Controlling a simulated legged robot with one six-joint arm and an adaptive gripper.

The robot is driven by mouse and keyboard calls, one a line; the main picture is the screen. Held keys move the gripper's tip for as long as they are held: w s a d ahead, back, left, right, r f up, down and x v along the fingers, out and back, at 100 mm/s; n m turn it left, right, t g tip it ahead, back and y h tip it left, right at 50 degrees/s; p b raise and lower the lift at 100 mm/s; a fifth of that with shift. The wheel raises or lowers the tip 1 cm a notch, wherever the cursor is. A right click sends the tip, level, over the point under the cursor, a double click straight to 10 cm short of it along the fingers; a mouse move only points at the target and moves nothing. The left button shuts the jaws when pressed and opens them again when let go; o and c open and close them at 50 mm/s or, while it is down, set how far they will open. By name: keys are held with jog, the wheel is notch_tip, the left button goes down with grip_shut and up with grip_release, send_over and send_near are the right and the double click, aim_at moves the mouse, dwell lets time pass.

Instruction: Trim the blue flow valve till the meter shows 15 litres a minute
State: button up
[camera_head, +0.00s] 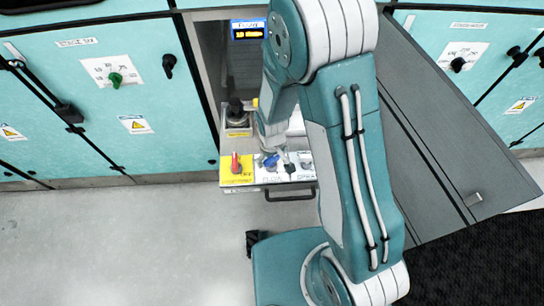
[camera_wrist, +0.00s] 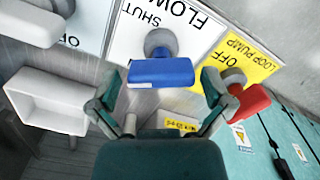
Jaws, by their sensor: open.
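The blue flow valve (camera_wrist: 160,72) is a bar handle on a grey stem over a white FLOW plate (camera_wrist: 185,45); SHUT is printed near it. It also shows in the head view (camera_head: 271,162), partly below my gripper (camera_head: 272,140). In the wrist view my gripper (camera_wrist: 158,84) is open, one finger on each side of the blue handle. I cannot tell whether either finger touches it. The meter (camera_head: 248,30) is a blue-framed display with amber figures at the back; it seems to read 10, but the text is too small to be sure.
A red handle (camera_wrist: 249,103) on the yellow LOOP PUMP plate (camera_wrist: 242,55) is close beside one finger. A white handle (camera_wrist: 30,22) is on the other side. A grey door (camera_head: 430,130) stands open at the right. Teal cabinets (camera_head: 100,100) flank the bay.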

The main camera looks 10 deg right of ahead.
notch_tip(320, 180, up, 12)
dwell(0.5)
dwell(0.4)
jog(key=s+d+r+m+t, duration=0.2)
jog(key=s+d+r, duration=0.1)
jog(key=r, duration=0.4)
jog(key=s+d+r+m+t, duration=0.1)
jog(key=s+d+r, duration=0.3)
jog(key=r, duration=0.4)
jog(key=s+d+r+m+t, duration=0.2)
jog(key=s+d+r, duration=0.2)
jog(key=r, duration=0.3)
jog(key=shift+s+r+m+t, duration=0.3)
jog(key=shift+s, duration=0.45)
dwell(2.3)
